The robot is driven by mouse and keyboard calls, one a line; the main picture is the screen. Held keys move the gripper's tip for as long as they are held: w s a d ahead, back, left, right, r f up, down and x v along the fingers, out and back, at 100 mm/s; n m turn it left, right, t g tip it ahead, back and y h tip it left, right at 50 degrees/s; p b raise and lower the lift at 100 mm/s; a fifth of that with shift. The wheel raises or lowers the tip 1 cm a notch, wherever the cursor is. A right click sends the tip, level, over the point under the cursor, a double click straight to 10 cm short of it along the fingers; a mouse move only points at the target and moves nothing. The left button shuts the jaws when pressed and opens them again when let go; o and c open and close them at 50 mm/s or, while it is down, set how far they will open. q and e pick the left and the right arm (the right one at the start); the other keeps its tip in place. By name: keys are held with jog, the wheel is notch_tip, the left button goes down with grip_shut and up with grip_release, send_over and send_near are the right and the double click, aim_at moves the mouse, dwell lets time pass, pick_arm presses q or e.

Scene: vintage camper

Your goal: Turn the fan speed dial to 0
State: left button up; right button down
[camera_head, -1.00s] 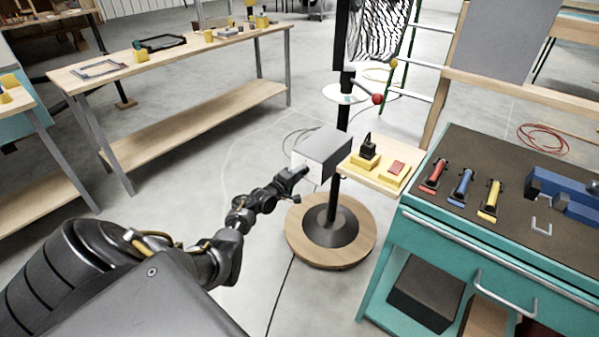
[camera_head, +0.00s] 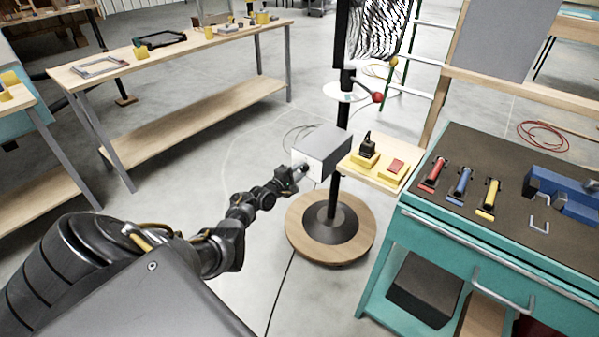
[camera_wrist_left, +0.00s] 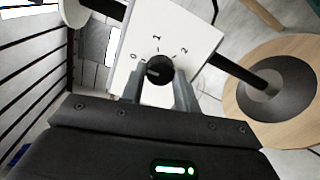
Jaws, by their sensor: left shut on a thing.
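The fan speed dial (camera_wrist_left: 160,69) is a round black knob on the white face of a grey control box (camera_head: 327,142). The left wrist view shows the marks 0, 1 and 2 in an arc above the dial, with 0 at left and 2 at right. A pale mark shows on the knob's left side, but its exact setting is hard to read. My left gripper (camera_wrist_left: 161,88) has a finger on each side of the dial and is shut on it. It also shows in the head view (camera_head: 299,171), at the box's front face. My right gripper is out of view.
The box is on a black pole with a round wooden base (camera_head: 300,240). A small shelf beside it carries yellow switch blocks (camera_head: 392,172). A teal workbench (camera_head: 450,235) with tools stands at right, a long wooden table (camera_head: 170,65) at left. Floor between is open.

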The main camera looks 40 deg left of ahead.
pick_arm(q)
jog(key=shift+r, duration=0.1)
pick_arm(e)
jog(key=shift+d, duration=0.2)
pick_arm(q)
jog(key=o, duration=1)
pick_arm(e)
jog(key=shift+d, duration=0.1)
pick_arm(q)
jog(key=shift+s, duration=0.1)
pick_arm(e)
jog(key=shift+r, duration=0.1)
pick_arm(q)
jog(key=shift+s+p, duration=0.3)
jog(key=s+p, duration=0.2)
jog(key=s, duration=0.8)
jog(key=shift+r, duration=0.2)
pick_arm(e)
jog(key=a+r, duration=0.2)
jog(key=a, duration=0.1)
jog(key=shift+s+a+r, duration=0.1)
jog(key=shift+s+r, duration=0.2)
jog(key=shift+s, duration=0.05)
